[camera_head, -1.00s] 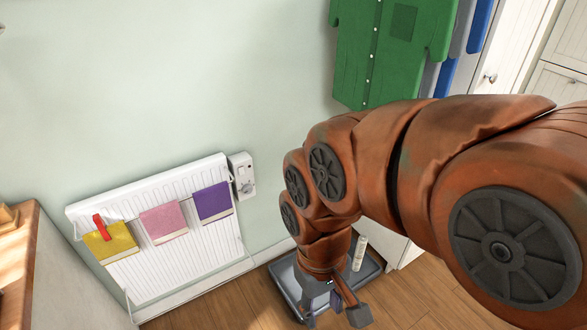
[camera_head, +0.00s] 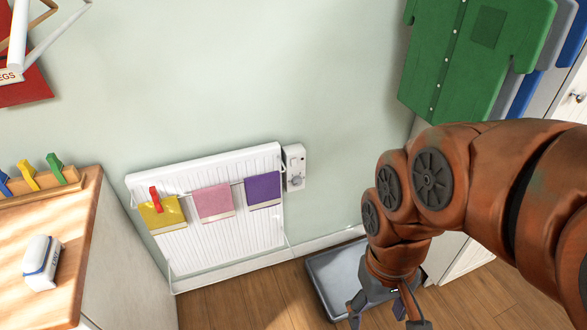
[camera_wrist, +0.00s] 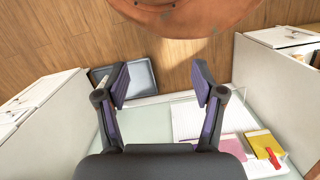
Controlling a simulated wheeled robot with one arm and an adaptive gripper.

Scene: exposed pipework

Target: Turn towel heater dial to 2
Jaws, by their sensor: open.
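The towel heater (camera_head: 215,240) is a white ribbed panel on the wall, with yellow, pink and purple cloths over its rail. The white control box (camera_head: 293,168) is fixed at its upper right, and the round grey dial (camera_head: 296,181) is on its lower front. The dial's setting is too small to read. My gripper (camera_head: 385,312) is open and empty, pointing down, to the right of and nearer than the heater, well apart from the dial. In the wrist view my gripper (camera_wrist: 162,90) shows two spread fingers, and the heater (camera_wrist: 200,118) shows at lower right.
A grey tray (camera_head: 330,277) lies on the wooden floor below the dial's right side. A wooden-topped counter (camera_head: 75,270) stands at the left with a white box (camera_head: 42,262) and several pegs. A green shirt (camera_head: 475,60) hangs at upper right. The wall around the dial is clear.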

